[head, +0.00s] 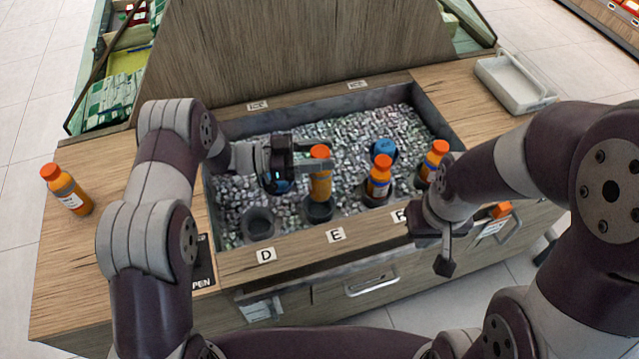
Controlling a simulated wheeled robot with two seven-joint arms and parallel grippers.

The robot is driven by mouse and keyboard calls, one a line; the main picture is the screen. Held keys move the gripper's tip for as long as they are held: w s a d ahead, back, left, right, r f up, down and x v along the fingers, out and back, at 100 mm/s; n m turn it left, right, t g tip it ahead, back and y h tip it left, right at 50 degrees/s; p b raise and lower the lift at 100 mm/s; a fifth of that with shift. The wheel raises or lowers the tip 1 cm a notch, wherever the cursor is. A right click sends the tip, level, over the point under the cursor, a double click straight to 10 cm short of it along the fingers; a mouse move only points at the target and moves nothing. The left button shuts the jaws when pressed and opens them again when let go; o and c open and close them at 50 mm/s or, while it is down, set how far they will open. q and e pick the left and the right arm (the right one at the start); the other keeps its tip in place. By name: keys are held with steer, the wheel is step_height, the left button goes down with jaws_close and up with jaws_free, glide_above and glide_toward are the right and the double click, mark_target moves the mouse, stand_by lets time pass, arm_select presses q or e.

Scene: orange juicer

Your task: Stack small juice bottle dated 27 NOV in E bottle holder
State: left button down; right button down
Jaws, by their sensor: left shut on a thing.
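My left gripper (303,164) is shut on an orange juice bottle (320,180) with an orange cap. The bottle is upright, directly over the dark E bottle holder (319,211), behind the E label (336,235). Its base is at the holder's rim; I cannot tell whether it has entered. No date is readable on it. My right gripper (440,250) hangs by the counter's front edge, away from the bottles; its jaw opening is unclear.
The D holder (258,223) is empty. Juice bottles (379,180) and (434,161) stand in holders to the right, near a blue round object (384,149). Another bottle (67,190) stands on the left counter. A white tray (515,84) is at back right.

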mark_target(319, 180)
arm_select(q)
steer(key=f, duration=0.7)
steer(key=shift+s+f, duration=0.3)
steer(key=shift+r, duration=0.1)
arm_select(e)
steer(key=shift+s+f, duration=0.25)
steer(key=shift+s, duration=0.1)
arm_select(q)
steer(key=shift+s+b, duration=0.1)
steer(key=shift+b, duration=0.2)
steer(key=shift+f+b, duration=0.3)
steer(key=shift+f, duration=0.05)
steer(key=c, duration=0.5)
jaws_free()
arm_select(e)
steer(key=shift+f, duration=0.3)
arm_select(q)
steer(key=shift+r, duration=0.1)
arm_select(e)
steer(key=shift+r, duration=0.1)
